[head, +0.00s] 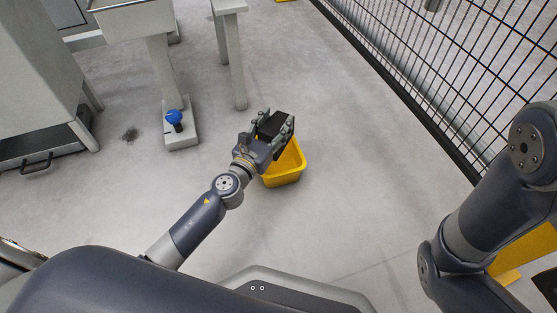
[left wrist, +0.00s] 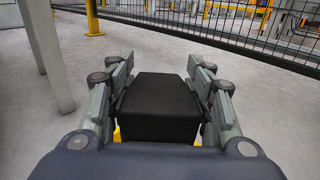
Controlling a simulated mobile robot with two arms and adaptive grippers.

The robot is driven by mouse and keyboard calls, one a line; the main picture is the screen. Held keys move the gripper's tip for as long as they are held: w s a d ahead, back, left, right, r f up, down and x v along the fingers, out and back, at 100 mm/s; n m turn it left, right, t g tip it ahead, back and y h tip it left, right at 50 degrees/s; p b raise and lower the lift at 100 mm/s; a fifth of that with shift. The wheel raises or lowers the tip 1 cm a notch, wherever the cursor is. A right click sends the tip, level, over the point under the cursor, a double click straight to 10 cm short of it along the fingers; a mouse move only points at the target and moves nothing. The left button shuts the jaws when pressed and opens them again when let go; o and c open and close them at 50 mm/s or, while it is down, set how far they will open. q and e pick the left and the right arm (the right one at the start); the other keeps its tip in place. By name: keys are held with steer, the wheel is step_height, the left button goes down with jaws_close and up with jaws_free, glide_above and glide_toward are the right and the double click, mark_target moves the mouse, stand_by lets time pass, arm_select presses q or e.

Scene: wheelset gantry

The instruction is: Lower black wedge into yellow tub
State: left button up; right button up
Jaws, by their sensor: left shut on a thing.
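The black wedge (head: 272,123) is held between the fingers of my left gripper (head: 275,127), which is shut on it. In the left wrist view the wedge (left wrist: 160,106) fills the space between the two fingers. The yellow tub (head: 287,168) stands on the floor; in the head view the gripper and wedge cover its upper left part. Only small slivers of yellow (left wrist: 117,135) show beneath the wedge in the left wrist view. The height of the wedge over the tub cannot be told. My right gripper is not in view; only part of the right arm shows.
A black mesh fence (head: 450,70) runs along the right. A grey pedestal with a blue knob (head: 174,117) stands to the left of the tub, with a table leg (head: 234,65) behind. A grey cabinet (head: 40,90) is at far left. Floor right of the tub is clear.

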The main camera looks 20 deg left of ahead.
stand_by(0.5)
arm_select(q)
steer(key=shift+f+b, duration=1.6)
steer(key=shift+f, duration=0.1)
steer(key=o, duration=1.5)
